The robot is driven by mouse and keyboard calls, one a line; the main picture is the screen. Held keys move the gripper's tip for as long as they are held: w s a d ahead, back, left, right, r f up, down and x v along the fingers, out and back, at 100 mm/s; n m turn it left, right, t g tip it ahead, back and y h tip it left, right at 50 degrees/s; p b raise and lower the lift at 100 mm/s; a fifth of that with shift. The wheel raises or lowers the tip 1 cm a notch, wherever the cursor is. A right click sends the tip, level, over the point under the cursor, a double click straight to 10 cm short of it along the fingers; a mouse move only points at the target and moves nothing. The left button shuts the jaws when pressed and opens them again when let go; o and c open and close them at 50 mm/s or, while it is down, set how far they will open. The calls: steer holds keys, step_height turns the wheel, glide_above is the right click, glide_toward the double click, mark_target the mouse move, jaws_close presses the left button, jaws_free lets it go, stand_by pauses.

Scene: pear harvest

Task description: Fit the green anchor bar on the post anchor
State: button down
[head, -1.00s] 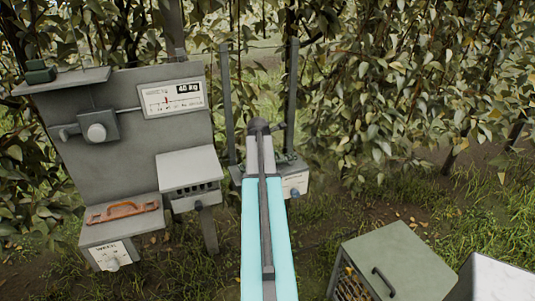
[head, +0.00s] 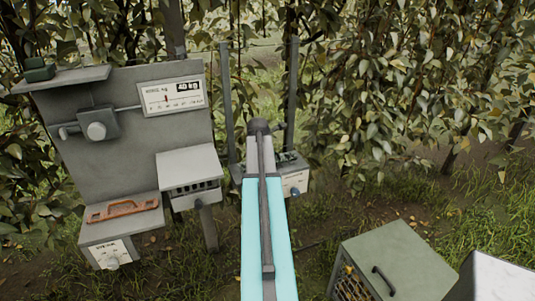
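My cyan and grey arm (head: 268,225) reaches up the middle of the head view to a dark rounded joint (head: 260,127). My gripper is not visible; it is hidden behind or beyond the arm. A small dark green block (head: 40,70) sits on the shelf at the upper left; I cannot tell whether it is the green anchor bar. Two upright grey posts (head: 292,95) stand behind the arm, with a grey box (head: 294,181) at their foot. The arm covers the middle of this station, and I cannot make out a post anchor there.
A grey panel (head: 150,140) with a scale display (head: 172,97) stands at left. An orange-brown handle (head: 122,210) lies on its lower box. A green-grey lidded crate (head: 400,255) and a pale box (head: 495,280) stand lower right. Foliage fills the back; grass lies between.

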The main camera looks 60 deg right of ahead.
steer(key=shift+f, duration=0.15)
steer(key=c, duration=1.7)
jaws_free()
steer(key=shift+b+v, duration=1.6)
steer(key=shift+v, duration=5.3)
steer(key=shift+s+f, duration=0.1)
steer(key=shift+s, duration=0.05)
